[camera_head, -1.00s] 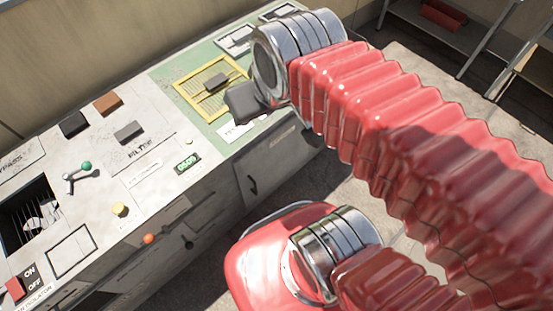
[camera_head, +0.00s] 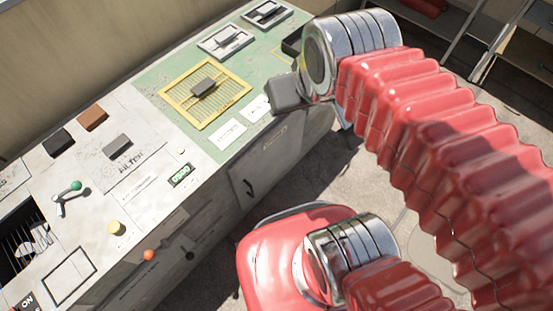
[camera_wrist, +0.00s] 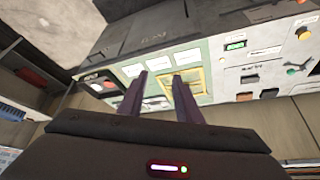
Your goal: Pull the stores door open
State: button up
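The stores door seems to be the grey cabinet door (camera_head: 275,160) in the bench front, with a small label plate near its top edge and a dark handle (camera_head: 249,187) at its lower left. It looks shut; I cannot read the label. In the wrist view, my gripper (camera_wrist: 160,75) has its two dark fingers apart with nothing between them. The fingers point toward the green bench top, with the grey bench front (camera_wrist: 150,38) beyond.
The bench top carries a yellow-framed grille (camera_head: 206,93), a green-knobbed lever (camera_head: 70,191), a brown block (camera_head: 92,118) and a yellow knob (camera_head: 116,228). An orange knob (camera_head: 149,255) projects from the front. Metal shelving (camera_head: 478,45) stands at upper right.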

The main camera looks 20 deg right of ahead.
aim_at(251, 175)
jog(key=u, duration=0.1)
jog(key=k, duration=0.45)
jog(key=u, duration=0.6)
jog(key=k, duration=0.9)
jog(key=u, duration=0.7)
jog(key=i, duration=1.35)
jog(key=z, duration=0.5)
